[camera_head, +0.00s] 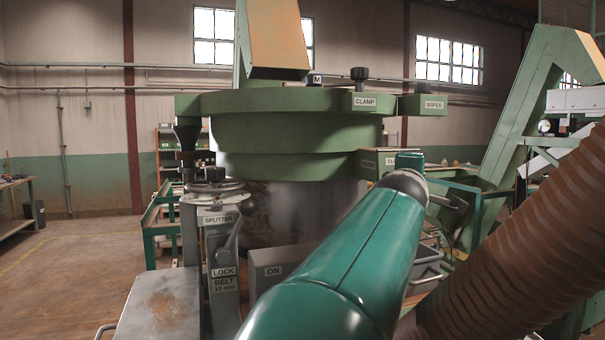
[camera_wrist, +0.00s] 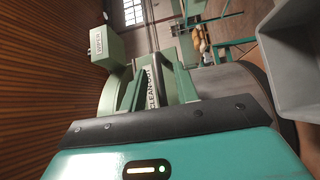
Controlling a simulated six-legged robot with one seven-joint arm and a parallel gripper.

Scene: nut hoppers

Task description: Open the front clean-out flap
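The clean-out flap's green housing shows in the wrist view, with a CLEAN-OUT label (camera_wrist: 152,88) turned on its side. In the head view a small green labelled box (camera_head: 370,163) sits on the right side of the round green machine, partly hidden by my teal arm. I cannot tell whether the flap is open or shut. My gripper (camera_head: 409,162) is up beside this box, mostly behind my arm. In the wrist view its teal body with a black band fills the bottom, just before the labelled part.
A WIPER box (camera_head: 423,105) and a CLAMP knob (camera_head: 359,75) stick out above. A LOCK lever (camera_head: 232,229) and an ON box (camera_head: 276,269) stand below. A brown ribbed hose (camera_head: 520,240) crowds the right. A grey box-like shape (camera_wrist: 290,60) is close at right. Floor at left is open.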

